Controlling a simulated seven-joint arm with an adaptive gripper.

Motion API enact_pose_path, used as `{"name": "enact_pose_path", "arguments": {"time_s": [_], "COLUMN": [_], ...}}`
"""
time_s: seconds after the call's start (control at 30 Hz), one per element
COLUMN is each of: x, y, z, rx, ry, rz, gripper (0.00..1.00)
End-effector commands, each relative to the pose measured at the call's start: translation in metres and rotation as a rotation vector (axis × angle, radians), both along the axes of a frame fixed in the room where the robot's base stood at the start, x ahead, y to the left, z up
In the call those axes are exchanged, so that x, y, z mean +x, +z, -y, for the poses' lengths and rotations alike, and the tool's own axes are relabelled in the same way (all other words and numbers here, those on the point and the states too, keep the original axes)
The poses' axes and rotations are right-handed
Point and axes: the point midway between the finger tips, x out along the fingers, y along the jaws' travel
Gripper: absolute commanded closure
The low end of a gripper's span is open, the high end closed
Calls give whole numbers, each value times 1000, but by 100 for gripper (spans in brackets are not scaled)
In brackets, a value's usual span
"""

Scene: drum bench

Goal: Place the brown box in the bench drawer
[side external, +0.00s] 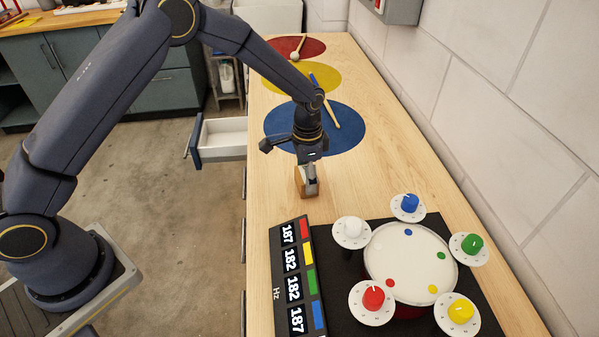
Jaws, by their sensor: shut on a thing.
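The small brown box (299,182) stands at the near side of the blue disc on the wooden bench top (400,160). My gripper (310,184) points down and is shut on the box, hiding part of it. I cannot tell whether the box touches the bench or is slightly above it. The bench drawer (222,134) is pulled open on the left side of the bench, farther back than my gripper. Its white interior looks empty in the part that shows.
A drum (410,262) with coloured knobs and a Hz display panel (297,275) fills the near bench. A wall (500,120) bounds the right.

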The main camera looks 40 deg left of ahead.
Motion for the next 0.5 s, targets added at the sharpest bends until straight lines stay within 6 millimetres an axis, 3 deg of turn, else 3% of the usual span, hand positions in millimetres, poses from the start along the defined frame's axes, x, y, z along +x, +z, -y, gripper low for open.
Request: {"name": "enact_pose_path", "arguments": {"time_s": [0.13, 0.17, 0.4, 0.5], "x": [0, 0, 0, 0], "y": [-4, -4, -4, -4], "z": [0, 0, 0, 0], "rx": [0, 0, 0, 0], "ry": [0, 0, 0, 0], "rz": [0, 0, 0, 0], "gripper": [65, 27, 3, 3]}}
